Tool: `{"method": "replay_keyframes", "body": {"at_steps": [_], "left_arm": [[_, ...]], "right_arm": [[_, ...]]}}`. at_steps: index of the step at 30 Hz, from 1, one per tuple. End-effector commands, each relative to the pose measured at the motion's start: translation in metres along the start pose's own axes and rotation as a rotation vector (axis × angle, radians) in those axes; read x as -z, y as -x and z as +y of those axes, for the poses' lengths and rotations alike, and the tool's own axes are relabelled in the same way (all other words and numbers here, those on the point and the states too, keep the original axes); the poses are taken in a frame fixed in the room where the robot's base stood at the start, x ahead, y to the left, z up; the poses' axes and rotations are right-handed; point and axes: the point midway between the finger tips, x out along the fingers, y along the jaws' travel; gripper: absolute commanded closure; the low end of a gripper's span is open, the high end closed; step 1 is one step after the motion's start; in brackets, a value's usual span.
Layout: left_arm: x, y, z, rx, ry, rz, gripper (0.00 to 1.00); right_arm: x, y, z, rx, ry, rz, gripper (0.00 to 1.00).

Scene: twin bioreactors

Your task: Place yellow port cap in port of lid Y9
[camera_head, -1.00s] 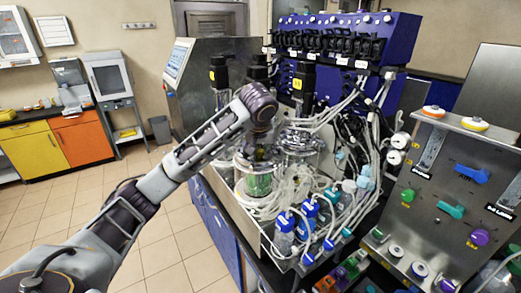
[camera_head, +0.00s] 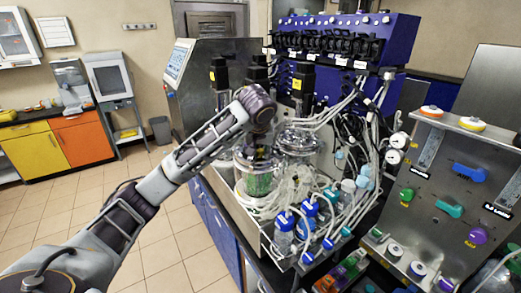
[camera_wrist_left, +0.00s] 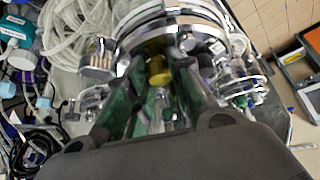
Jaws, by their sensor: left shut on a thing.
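My left gripper (camera_wrist_left: 158,80) points down over the front glass vessel with green contents (camera_head: 258,182). In the left wrist view its two greenish fingers are closed around a small yellow port cap (camera_wrist_left: 159,70). A chrome lid (camera_wrist_left: 182,24) with round fittings lies right under and around the fingertips. I cannot read a Y9 label on it, and the port itself is hidden by the fingers and cap. I cannot tell whether the cap touches the port. In the head view my left wrist and forearm hide part of the lid. My right gripper is not in view.
Black motor towers (camera_head: 301,82) stand close behind the vessels. Clear tubing and blue-capped bottles (camera_head: 284,228) crowd the bench to the right. A slanted metal panel (camera_head: 446,190) with coloured parts stands at the right. The tiled floor at left is free.

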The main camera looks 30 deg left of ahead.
Motion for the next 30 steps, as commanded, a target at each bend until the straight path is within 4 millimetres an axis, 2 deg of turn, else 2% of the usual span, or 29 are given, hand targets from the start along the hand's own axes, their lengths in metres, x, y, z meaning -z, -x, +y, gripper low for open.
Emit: {"method": "replay_keyframes", "body": {"at_steps": [1, 3, 4, 9, 30], "left_arm": [[-0.016, -0.0157, 0.0006, 0.018, -0.016, -0.043, 0.91], [-0.016, -0.0158, 0.0006, 0.018, -0.015, -0.043, 0.91], [-0.016, -0.0159, 0.0005, 0.018, -0.015, -0.043, 0.75], [-0.0161, -0.0161, 0.0005, 0.019, -0.016, -0.043, 0.56], [-0.0154, -0.014, 0.0013, 0.015, -0.019, -0.038, 0.56]], "right_arm": [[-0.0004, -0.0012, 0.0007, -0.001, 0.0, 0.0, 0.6], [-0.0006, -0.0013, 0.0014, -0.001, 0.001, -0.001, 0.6], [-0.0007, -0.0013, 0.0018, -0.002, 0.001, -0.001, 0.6], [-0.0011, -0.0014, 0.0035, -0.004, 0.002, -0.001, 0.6], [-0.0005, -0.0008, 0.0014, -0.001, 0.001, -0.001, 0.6]]}}
